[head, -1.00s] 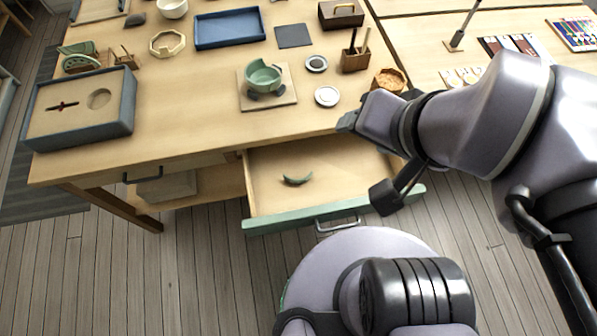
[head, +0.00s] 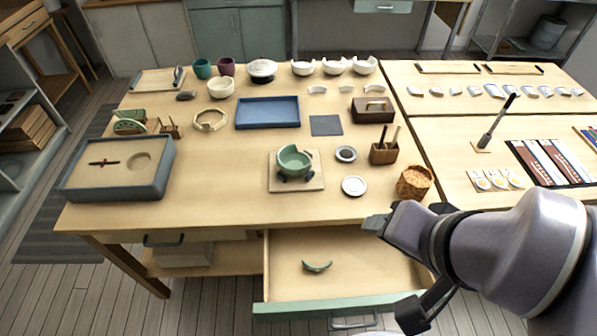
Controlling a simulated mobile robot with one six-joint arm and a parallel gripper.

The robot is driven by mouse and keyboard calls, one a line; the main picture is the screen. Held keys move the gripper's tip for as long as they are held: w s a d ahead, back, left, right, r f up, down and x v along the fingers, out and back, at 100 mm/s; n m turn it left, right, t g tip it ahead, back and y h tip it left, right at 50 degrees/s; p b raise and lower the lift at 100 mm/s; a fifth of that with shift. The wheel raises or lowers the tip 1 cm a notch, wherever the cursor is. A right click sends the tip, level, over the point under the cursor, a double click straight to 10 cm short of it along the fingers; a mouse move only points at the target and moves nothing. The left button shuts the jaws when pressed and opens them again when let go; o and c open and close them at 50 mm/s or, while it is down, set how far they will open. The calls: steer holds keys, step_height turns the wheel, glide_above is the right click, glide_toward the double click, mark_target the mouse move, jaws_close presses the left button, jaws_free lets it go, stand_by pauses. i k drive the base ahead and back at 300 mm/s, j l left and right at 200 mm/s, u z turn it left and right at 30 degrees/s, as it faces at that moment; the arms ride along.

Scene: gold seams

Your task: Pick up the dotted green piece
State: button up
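A small curved green piece (head: 317,266) lies in the open drawer (head: 365,275); dots on it are too small to make out. A green bowl (head: 294,161) with a gap in its rim stands on a square board (head: 283,184). More green ware (head: 129,121) sits at the table's left, its details too small to tell. My gripper (head: 377,224) is at the right, above the drawer's back right part and apart from the curved piece. Its fingers are seen end-on and dark, so its opening is unclear.
The green drawer front (head: 300,307) juts out below the table edge. A woven pot (head: 414,182), a wooden tool holder (head: 384,152) and a white dish (head: 354,186) stand near my arm. A grey-rimmed box (head: 118,168) is at the left. The front middle tabletop is clear.

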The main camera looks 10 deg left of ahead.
mark_target(312, 267)
steer(key=j+z, duration=0.3)
steer(key=j, duration=1.2)
steer(key=k, duration=0.05)
